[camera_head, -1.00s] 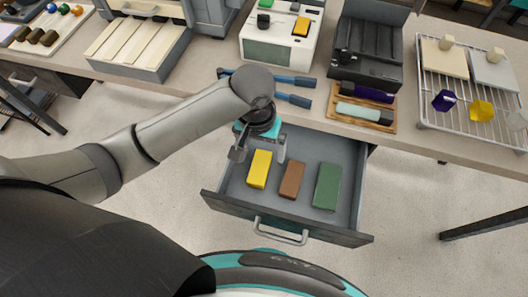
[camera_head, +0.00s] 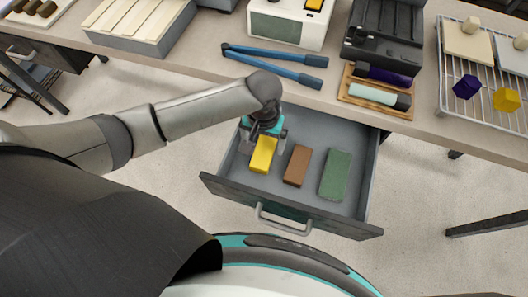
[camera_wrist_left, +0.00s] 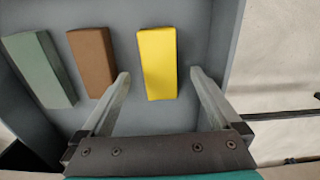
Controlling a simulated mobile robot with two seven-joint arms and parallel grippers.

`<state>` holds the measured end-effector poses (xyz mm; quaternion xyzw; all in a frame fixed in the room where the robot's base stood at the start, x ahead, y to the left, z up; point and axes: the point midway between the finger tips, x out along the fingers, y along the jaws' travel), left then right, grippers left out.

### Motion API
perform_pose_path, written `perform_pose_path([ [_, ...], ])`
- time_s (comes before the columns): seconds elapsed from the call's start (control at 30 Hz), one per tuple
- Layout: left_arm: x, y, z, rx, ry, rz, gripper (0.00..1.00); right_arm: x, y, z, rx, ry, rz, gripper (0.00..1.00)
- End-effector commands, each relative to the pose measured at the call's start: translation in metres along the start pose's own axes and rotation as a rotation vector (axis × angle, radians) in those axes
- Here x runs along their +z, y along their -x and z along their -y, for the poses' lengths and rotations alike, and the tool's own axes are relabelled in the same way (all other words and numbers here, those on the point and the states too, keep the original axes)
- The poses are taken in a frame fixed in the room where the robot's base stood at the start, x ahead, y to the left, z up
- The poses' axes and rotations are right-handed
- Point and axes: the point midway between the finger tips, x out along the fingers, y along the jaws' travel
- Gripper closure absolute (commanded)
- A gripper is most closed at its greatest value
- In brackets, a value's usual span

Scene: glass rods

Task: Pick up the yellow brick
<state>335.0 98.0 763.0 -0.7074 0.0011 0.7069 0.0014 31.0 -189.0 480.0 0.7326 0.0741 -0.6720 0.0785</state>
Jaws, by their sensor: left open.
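The yellow brick (camera_head: 263,154) lies in the open drawer (camera_head: 330,219), leftmost of three bricks. My left gripper (camera_head: 264,145) is open over the far end of the yellow brick. In the left wrist view its two fingers (camera_wrist_left: 160,80) point toward the yellow brick (camera_wrist_left: 157,62), one on each side, with gaps between fingers and brick. I cannot tell how far the fingertips are above the drawer floor. My right gripper is not in view.
A brown brick (camera_head: 297,166) and a green brick (camera_head: 335,175) lie to the right in the drawer. The drawer walls stand close around.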

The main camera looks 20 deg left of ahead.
Motion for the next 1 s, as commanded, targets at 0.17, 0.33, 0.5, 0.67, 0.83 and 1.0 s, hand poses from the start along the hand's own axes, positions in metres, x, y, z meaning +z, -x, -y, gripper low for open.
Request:
perform_pose_path([
  [0.17,-0.003,-0.030,0.000,0.000,0.000,0.002,0.03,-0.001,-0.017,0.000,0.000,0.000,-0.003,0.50],
  [0.33,-0.003,-0.041,-0.001,0.000,-0.001,0.000,0.03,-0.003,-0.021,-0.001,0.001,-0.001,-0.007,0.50],
  [0.5,-0.003,-0.041,-0.001,0.000,-0.002,-0.001,0.03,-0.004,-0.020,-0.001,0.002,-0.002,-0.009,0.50],
  [0.67,-0.003,-0.041,-0.001,0.000,-0.001,0.000,0.15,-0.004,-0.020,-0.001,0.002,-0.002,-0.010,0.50],
  [0.83,-0.003,-0.040,-0.001,0.000,-0.001,0.000,0.34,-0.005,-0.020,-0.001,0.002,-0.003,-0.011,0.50],
  [1.0,-0.003,-0.041,0.000,0.000,-0.001,0.000,0.53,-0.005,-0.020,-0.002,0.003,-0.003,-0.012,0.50],
])
